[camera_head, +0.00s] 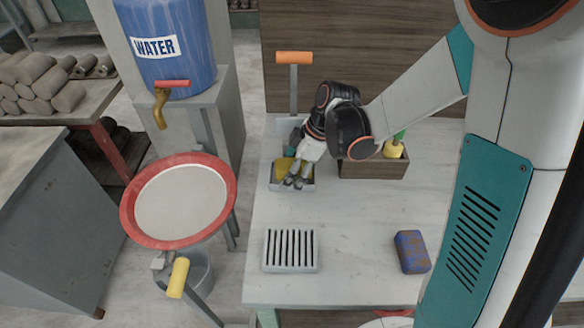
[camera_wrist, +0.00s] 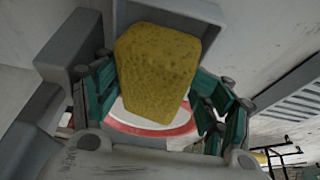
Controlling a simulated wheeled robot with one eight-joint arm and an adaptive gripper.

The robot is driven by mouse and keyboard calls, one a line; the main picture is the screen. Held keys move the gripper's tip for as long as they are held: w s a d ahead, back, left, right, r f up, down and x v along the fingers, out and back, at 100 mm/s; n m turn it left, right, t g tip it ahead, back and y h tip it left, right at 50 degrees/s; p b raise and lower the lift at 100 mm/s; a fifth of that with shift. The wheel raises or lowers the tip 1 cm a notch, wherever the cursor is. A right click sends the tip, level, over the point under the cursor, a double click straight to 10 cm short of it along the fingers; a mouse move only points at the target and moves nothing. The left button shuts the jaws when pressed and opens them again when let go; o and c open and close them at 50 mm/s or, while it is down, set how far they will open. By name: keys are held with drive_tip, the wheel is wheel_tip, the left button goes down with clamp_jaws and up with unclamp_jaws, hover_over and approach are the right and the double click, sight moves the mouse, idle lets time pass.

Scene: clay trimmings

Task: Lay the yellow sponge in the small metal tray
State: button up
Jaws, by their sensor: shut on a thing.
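The yellow sponge (camera_head: 284,167) is between the fingers of my gripper (camera_head: 296,180), at the small metal tray (camera_head: 281,188) near the table's left edge. In the wrist view the sponge (camera_wrist: 160,65) fills the space between the teal finger pads of my gripper (camera_wrist: 155,100), which is shut on it. The grey tray wall (camera_wrist: 222,22) shows behind the sponge there. In the head view the sponge is tilted and overlaps the tray. I cannot tell whether it touches the tray floor, as my fingers hide part of it.
A wooden box (camera_head: 372,170) with yellow and green things stands right of my gripper. An orange-handled tool (camera_head: 293,75) rises behind the tray. A slotted grey rack (camera_head: 290,268) and a blue-brown block (camera_head: 411,252) lie nearer the front. The tabletop between them is clear.

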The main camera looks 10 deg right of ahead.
drive_tip(key=shift+w+d+f, duration=0.15)
drive_tip(key=shift+d, duration=0.15)
drive_tip(key=o, duration=1.6)
drive_tip(key=shift+w+d, duration=0.1)
drive_tip(key=shift+w, duration=0.1)
drive_tip(key=shift+r, duration=0.2)
drive_tip(key=shift+w+d+r, duration=0.1)
drive_tip(key=shift+d+r, duration=0.15)
drive_tip(key=shift+r, duration=0.3)
drive_tip(key=shift+c, duration=0.5)
drive_tip(key=v, duration=0.5)
drive_tip(key=shift+s+r, duration=0.3)
drive_tip(key=shift+r, duration=0.05)
drive_tip(key=shift+c, duration=1.1)
drive_tip(key=shift+o, duration=0.7)
drive_tip(key=shift+s+d+r, duration=0.1)
drive_tip(key=shift+r, duration=0.35)
